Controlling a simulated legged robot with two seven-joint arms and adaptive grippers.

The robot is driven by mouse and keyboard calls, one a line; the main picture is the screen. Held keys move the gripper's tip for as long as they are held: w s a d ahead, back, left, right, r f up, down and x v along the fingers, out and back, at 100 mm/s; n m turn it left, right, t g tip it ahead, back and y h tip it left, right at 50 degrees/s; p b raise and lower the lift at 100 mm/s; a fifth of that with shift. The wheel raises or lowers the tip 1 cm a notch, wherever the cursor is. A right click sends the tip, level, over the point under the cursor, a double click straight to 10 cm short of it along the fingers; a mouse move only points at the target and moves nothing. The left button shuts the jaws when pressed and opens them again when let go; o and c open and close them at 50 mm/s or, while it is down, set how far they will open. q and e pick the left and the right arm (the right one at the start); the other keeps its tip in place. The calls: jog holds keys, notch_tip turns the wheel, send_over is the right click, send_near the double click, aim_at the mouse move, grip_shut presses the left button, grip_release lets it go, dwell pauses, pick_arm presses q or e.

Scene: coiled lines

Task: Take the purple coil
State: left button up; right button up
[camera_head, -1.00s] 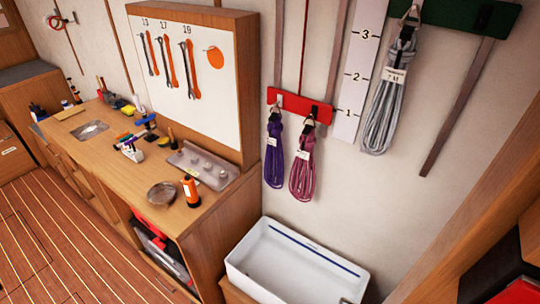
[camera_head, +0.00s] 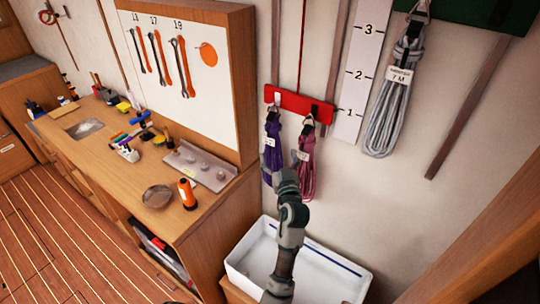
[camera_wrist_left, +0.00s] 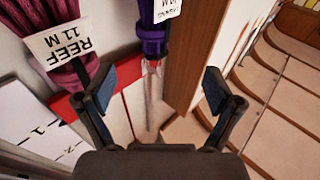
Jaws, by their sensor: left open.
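The purple coil (camera_head: 271,150) hangs from a hook on the red board (camera_head: 300,104), with a white tag on it. The magenta coil (camera_head: 307,172) hangs just right of it, partly hidden by my left gripper (camera_head: 285,180). In the left wrist view the purple coil (camera_wrist_left: 152,40) is at the top centre, ahead of the gap between the fingers. The magenta coil (camera_wrist_left: 40,18), tagged REEF 11 M, is at upper left. My left gripper (camera_wrist_left: 156,90) is open with nothing between its fingers. My right gripper is not in view.
A white tub (camera_head: 300,260) stands below the coils. A grey coil (camera_head: 385,120) hangs from a green board at right. The wooden workbench (camera_head: 130,175) and its tool panel (camera_head: 190,75) stand at left. A numbered strip (camera_head: 356,80) is right of the red board.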

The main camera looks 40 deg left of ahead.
aim_at(275, 131)
pick_arm(q)
jog(key=w+a, duration=0.1)
jog(key=w, duration=0.1)
jog(key=w+a+r, duration=0.1)
jog(key=a, duration=0.1)
jog(key=w+a+r+p, duration=0.1)
jog(key=w, duration=0.1)
jog(key=shift+w+a, duration=0.3)
jog(key=shift+a, duration=0.05)
jog(key=x, duration=0.4)
jog(key=f+p+x, duration=0.1)
jog(key=x, duration=0.1)
jog(key=shift+a, duration=0.6)
jog(key=shift+w, duration=0.1)
jog(key=shift+d+r, duration=0.15)
jog(key=shift+d, duration=0.4)
jog(key=c, duration=0.4)
jog(key=shift+r, duration=0.1)
jog(key=c, duration=0.7)
grip_shut()
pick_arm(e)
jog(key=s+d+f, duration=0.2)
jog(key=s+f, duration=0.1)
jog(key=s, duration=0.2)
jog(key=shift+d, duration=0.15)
pick_arm(q)
jog(key=shift+r, duration=0.1)
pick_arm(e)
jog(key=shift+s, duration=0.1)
